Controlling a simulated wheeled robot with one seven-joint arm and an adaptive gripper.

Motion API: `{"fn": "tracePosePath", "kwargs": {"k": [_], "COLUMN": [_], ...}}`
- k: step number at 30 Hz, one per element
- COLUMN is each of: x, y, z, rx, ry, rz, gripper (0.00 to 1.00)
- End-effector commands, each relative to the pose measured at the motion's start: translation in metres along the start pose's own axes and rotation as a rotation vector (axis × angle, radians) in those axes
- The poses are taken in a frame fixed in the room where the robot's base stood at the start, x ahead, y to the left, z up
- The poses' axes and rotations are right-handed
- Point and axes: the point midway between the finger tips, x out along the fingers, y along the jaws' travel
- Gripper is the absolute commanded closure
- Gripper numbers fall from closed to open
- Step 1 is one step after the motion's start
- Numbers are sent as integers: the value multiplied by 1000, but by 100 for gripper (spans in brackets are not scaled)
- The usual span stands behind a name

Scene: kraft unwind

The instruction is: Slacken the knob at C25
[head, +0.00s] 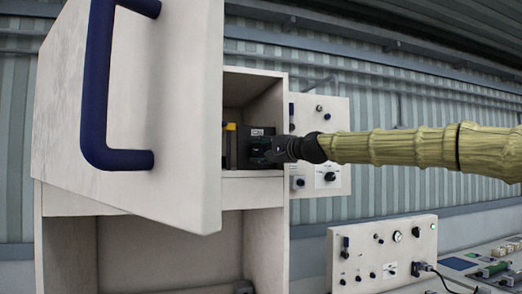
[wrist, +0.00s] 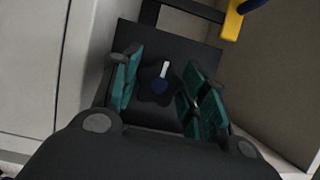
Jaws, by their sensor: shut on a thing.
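In the head view my gripper (head: 262,150) reaches from the right into the open cabinet compartment, at a dark unit with a small label (head: 257,132) whose text I cannot read for sure. There the gripper hides the knob.
The open cabinet door (head: 175,110) with a blue handle (head: 96,85) fills the left of the head view. A yellow part (wrist: 232,22) is near the panel's upper right. The compartment's side wall (head: 268,105) is close to my gripper. Control panels (head: 385,225) stand to the right.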

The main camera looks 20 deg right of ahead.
Motion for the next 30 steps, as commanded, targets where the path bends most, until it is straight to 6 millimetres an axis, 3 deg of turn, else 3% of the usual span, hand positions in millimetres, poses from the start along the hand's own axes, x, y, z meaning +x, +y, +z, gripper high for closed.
{"fn": "tracePosePath", "kwargs": {"k": [1, 12, 30], "x": [-1, 0, 0], "y": [-8, -5, -4], "z": [-1, -1, -1], "rx": [-41, -283, -368], "ry": [6, 5, 5], "rz": [8, 110, 147], "gripper": [80, 81, 81]}}
